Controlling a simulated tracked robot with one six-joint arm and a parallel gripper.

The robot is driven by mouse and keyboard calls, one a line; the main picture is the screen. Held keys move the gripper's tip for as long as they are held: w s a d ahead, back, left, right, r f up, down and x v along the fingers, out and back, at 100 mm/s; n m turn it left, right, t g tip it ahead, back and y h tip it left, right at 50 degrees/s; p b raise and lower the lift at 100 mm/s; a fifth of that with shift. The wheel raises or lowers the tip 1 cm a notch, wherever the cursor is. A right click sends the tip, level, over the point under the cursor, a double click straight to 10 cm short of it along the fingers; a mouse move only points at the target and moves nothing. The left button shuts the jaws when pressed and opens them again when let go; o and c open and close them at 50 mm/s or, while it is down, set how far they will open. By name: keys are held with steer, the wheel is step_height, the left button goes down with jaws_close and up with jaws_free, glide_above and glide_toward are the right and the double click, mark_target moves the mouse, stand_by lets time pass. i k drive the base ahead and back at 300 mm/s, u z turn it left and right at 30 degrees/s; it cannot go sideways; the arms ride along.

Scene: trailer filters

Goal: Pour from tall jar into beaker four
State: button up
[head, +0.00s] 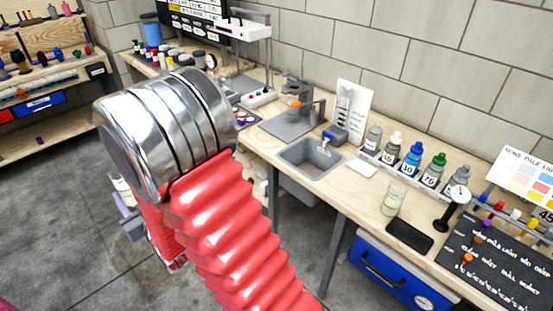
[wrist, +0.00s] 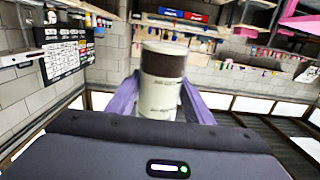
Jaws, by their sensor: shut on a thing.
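A tall jar (wrist: 160,85) with a dark upper part and a pale printed label stands between the purple fingers of my gripper (wrist: 160,103) in the wrist view. My gripper is shut on it. In the head view my gripper (head: 130,222) is mostly hidden behind my arm, at the left over the floor, away from the bench; a pale part of the jar (head: 120,188) shows there. A small clear glass vessel (head: 392,198) with pale contents stands on the bench at the right. I cannot read a four on any beaker.
The long wooden bench (head: 362,216) runs along the block wall. It holds a grey sink (head: 311,158), a row of bottles (head: 412,160), a gauge (head: 457,195) and a black pad (head: 409,236). A blue drawer (head: 395,275) is below. Grey floor (head: 50,200) is open at left.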

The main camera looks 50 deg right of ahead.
mark_target(397, 189)
steer(key=z, duration=0.15)
steer(key=i, duration=0.7)
steer(key=z, duration=0.65)
steer(key=i, duration=0.4)
steer(key=z, duration=0.4)
